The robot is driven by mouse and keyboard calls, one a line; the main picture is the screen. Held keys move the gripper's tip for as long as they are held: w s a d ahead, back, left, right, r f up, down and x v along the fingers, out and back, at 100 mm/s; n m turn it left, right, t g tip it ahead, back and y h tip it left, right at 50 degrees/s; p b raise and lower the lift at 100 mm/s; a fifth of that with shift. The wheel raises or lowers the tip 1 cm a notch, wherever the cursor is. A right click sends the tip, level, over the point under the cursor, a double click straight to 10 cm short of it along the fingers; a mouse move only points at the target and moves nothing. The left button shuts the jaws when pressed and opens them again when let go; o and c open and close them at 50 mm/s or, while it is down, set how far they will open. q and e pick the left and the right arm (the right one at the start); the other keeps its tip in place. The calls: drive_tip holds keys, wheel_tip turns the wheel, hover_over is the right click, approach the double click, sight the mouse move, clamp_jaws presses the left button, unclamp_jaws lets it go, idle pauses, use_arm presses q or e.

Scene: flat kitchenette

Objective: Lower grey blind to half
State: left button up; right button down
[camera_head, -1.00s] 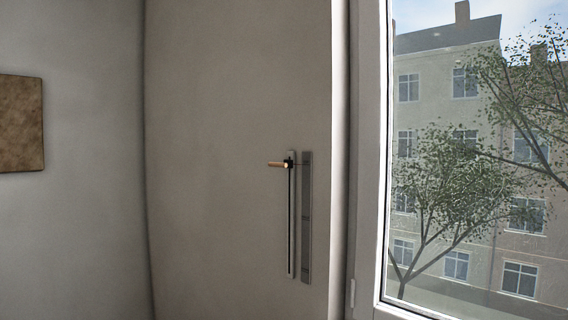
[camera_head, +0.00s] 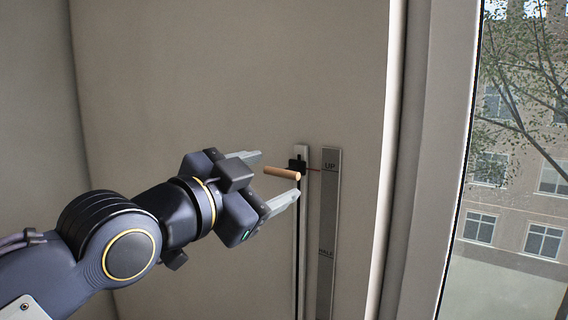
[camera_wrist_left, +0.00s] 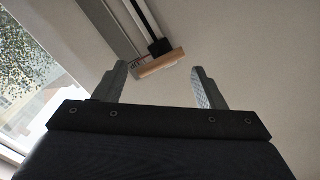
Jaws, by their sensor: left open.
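A wooden peg handle (camera_head: 282,173) sticks out from a black slider (camera_head: 297,164) near the top of a vertical wall track (camera_head: 301,240). Beside the track is a grey scale strip (camera_head: 328,230) marked "UP" at the top and "HALF" lower down; a thin red pointer from the slider is level with "UP". My left gripper (camera_head: 279,177) is open, one finger above and one below the peg in the head view. In the left wrist view the peg (camera_wrist_left: 160,63) lies just beyond the open fingertips (camera_wrist_left: 160,76). The grey blind itself is not visible. My right gripper is not in view.
A window (camera_head: 520,160) with a pale frame (camera_head: 440,150) stands to the right, showing a building and tree outside. The wall (camera_head: 200,80) around the track is bare. No loose objects show near the gripper.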

sight(279, 175)
use_arm(q)
drive_tip(key=x, duration=0.5)
drive_tip(key=shift+p, duration=0.3)
drive_tip(key=shift+a, duration=0.1)
drive_tip(key=shift+c, duration=0.3)
drive_tip(key=shift+f, duration=0.15)
drive_tip(key=c, duration=1.2)
